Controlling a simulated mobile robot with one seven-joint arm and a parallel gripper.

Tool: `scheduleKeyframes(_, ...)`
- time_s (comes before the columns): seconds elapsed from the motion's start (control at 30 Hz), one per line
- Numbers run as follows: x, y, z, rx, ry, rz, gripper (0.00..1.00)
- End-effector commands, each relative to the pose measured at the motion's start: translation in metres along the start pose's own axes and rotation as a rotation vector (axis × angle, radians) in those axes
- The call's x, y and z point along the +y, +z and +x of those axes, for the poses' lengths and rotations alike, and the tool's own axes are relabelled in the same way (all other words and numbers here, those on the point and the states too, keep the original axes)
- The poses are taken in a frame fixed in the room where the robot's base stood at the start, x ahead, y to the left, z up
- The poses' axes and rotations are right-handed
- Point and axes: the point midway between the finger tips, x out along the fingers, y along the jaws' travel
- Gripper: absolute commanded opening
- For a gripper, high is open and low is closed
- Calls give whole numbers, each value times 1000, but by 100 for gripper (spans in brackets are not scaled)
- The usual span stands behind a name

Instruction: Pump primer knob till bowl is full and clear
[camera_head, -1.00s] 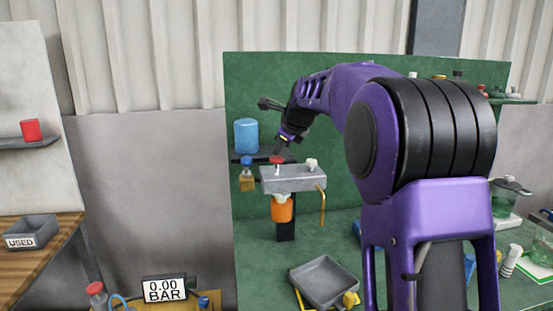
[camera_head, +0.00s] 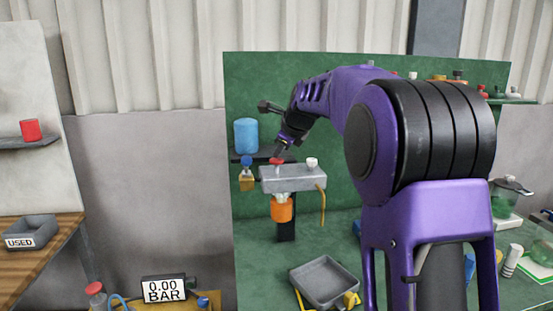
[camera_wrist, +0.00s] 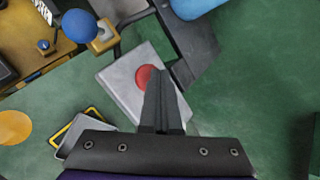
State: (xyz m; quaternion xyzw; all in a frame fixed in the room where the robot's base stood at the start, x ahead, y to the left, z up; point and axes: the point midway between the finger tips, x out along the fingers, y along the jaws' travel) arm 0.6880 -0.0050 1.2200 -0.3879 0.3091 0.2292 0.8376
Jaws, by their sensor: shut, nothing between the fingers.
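The red primer knob (camera_head: 277,161) sits low on top of the grey filter head (camera_head: 295,182), with little or no stem showing under it. The knob also shows in the wrist view (camera_wrist: 145,77), partly hidden by the fingers. Below the head hangs the bowl (camera_head: 281,210), orange in its lower part with a pale, whitish zone at the top. I cannot tell what the whitish zone is. My gripper (camera_head: 279,153) is shut and empty, its tips pointing down at the knob and seeming to touch its top. In the wrist view the closed fingers (camera_wrist: 158,76) overlap the knob's edge.
A white cap (camera_head: 312,162) and a brass pipe (camera_head: 322,203) are on the head's right. A blue knob (camera_head: 246,161) on a brass valve is at its left, a blue canister (camera_head: 246,135) behind. A grey tray (camera_head: 325,283) lies below. A gauge (camera_head: 164,290) reads 0.00 BAR.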

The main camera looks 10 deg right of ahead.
Motion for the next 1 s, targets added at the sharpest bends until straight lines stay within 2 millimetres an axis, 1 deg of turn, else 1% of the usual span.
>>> scheduleKeyframes(1.0, 6, -7, 9, 4, 4, 0, 0)
